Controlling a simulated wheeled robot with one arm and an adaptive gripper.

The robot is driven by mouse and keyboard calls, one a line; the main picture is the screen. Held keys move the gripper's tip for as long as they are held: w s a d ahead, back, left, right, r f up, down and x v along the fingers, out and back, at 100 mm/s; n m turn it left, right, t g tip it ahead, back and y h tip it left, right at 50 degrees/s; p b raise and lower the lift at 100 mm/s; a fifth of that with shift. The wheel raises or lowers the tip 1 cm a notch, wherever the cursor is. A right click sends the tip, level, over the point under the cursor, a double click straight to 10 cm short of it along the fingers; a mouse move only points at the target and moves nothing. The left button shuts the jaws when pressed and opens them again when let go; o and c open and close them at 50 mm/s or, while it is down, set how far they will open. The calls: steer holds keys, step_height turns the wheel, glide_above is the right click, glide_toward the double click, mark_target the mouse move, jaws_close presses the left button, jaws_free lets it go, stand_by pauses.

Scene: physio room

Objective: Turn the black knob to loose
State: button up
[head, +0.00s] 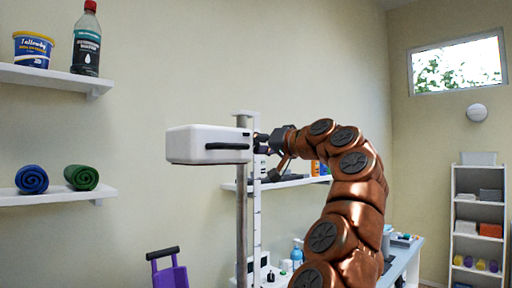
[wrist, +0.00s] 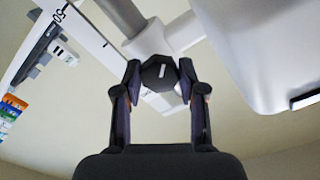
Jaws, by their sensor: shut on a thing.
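The black knob (wrist: 160,73) sits between my two fingertips in the wrist view, with a short white mark on its face. My gripper (wrist: 160,80) is shut on it, one finger on each side. The knob is on a pale collar on a pole, beside a white box-like housing (wrist: 250,45). In the head view the white housing (head: 190,146) with a black handle sits at the top of the pole (head: 241,210), and my gripper (head: 262,143) reaches its right side. The knob itself is hard to make out there.
A white scale strip (wrist: 85,35) runs beside the pole. Wall shelves (head: 50,78) hold a tub, a bottle and rolled towels at left. A purple thing with a black handle (head: 168,272) stands below. A desk (head: 405,262) and shelf unit (head: 478,215) are at right.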

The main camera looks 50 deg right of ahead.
steer(key=shift+n, duration=1.1)
steer(key=o, duration=1.1)
steer(key=shift+o, duration=0.2)
steer(key=shift+s+r, duration=0.1)
steer(key=s, duration=1.1)
steer(key=shift+s, duration=0.4)
